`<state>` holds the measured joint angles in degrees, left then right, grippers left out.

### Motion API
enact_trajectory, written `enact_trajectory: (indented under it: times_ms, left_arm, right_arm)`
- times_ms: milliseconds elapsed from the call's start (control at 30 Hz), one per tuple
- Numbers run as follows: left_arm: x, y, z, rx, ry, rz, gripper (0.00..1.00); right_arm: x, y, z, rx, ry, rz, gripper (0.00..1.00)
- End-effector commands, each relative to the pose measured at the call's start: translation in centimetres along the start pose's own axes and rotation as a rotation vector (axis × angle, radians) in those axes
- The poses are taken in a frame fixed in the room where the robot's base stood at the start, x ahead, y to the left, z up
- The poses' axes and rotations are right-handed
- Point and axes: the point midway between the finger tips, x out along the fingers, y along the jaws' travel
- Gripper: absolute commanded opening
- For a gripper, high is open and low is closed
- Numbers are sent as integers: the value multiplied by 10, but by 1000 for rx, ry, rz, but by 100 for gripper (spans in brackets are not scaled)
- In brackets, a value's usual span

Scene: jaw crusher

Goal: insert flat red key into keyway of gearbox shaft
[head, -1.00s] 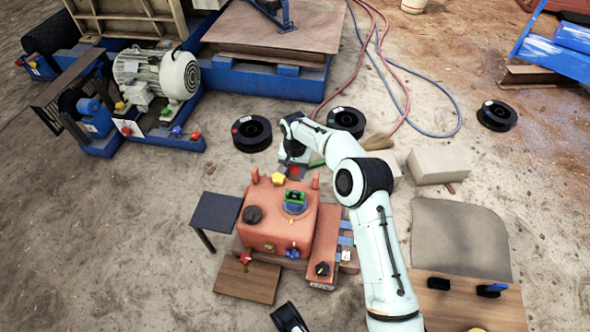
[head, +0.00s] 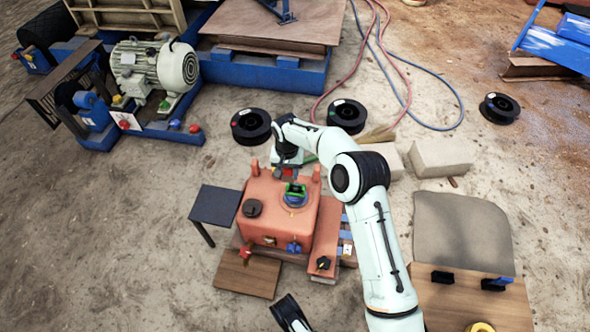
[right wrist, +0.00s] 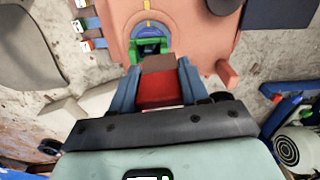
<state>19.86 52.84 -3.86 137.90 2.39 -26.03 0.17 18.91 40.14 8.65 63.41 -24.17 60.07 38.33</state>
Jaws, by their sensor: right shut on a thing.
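The orange gearbox (head: 275,212) stands on the ground in the middle of the head view. On its top is the shaft end (head: 295,191), green on a blue round collar. In the right wrist view the green shaft end (right wrist: 148,47) shows a dark opening just beyond the key. My right gripper (head: 288,173) is over the far edge of the gearbox, close to the shaft. Its blue fingers are shut on the flat red key (right wrist: 158,88), whose far part looks brown. The key's far end overlaps the shaft in the picture; I cannot tell whether they touch.
A small dark table (head: 215,204) stands left of the gearbox. Black spools (head: 251,126) and pale blocks (head: 440,157) lie behind and to the right. A motor (head: 154,68) on a blue frame stands far left. A wooden table (head: 470,305) is at lower right.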

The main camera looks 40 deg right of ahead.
Motion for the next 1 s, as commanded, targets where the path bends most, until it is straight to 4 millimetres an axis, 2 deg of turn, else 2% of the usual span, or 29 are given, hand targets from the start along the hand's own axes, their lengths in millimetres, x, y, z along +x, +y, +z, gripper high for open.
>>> enact_trajectory:
  times_ms: [33, 200, 333, 500, 700, 933, 1000]
  left_arm:
    - [0, 0, 0, 0, 0, 0, 43]
    - [0, 0, 0, 1, 1, 0, 43]
    - [0, 0, 0, 1, 1, 0, 43]
    - [0, 0, 0, 1, 2, 1, 43]
    - [0, 0, -1, 1, 2, 1, 43]
    - [0, 0, -1, 1, 2, 1, 43]
    - [-2, 2, -2, 3, 9, 3, 43]
  right_arm:
    - [-12, -14, 11, -55, 0, -5, 8]
    - [-48, -49, 53, -260, -4, -8, 8]
    - [-74, -70, 87, -416, -5, -7, 8]
    - [-99, -84, 121, -571, -2, -3, 8]
    - [-118, -92, 149, -694, 2, 1, 8]
    - [-133, -97, 172, -793, 9, 5, 8]
    - [-125, -95, 162, -753, 2, 6, 8]
